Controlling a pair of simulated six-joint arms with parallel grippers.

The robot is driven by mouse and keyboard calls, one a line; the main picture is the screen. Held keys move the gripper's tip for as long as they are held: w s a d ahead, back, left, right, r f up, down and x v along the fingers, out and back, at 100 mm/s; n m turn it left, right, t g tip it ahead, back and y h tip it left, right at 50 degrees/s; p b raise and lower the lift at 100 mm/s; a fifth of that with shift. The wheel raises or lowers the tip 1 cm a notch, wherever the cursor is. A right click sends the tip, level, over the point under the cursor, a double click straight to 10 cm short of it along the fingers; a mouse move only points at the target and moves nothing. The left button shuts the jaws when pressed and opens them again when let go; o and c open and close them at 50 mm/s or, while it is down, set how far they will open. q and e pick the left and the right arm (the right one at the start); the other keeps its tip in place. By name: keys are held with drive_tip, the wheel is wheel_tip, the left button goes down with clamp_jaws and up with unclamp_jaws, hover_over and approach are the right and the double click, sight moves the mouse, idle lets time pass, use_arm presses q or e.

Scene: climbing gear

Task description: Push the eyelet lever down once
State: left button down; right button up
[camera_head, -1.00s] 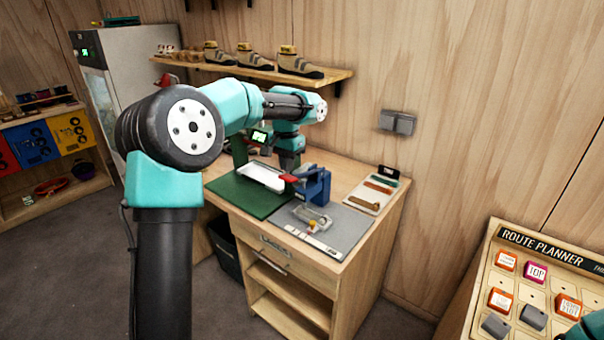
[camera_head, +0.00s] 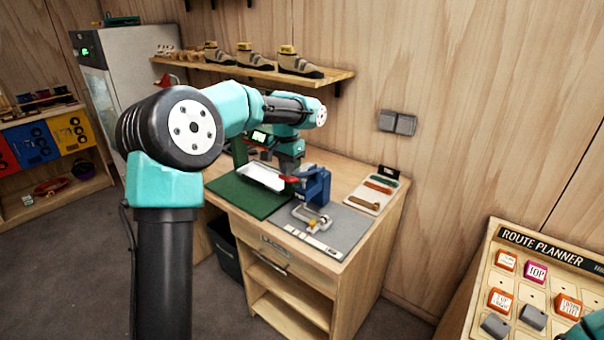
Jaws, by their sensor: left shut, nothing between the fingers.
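The blue eyelet press (camera_head: 317,186) stands on the workbench, on the grey mat. Its lever has a red grip (camera_head: 290,179) that sticks out to the left of the blue body. My left arm reaches over the bench from the left. My left gripper (camera_head: 288,171) points down, shut and empty, right at the red grip. It looks to be over or touching it; contact is too small to tell. A small metal part (camera_head: 312,215) shows at the foot of the press. My right gripper is out of view.
A green mat (camera_head: 245,196) and a white tray (camera_head: 262,177) lie left of the press. A small board with coloured strips (camera_head: 376,193) lies to its right. A shelf with shoes (camera_head: 250,70) hangs above. A route planner board (camera_head: 545,240) stands at lower right.

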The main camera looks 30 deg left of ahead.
use_arm(q)
wheel_tip(320, 180, down, 8)
drive_tip(key=shift+s, duration=0.25)
idle(1.5)
drive_tip(key=shift+r, duration=6.65)
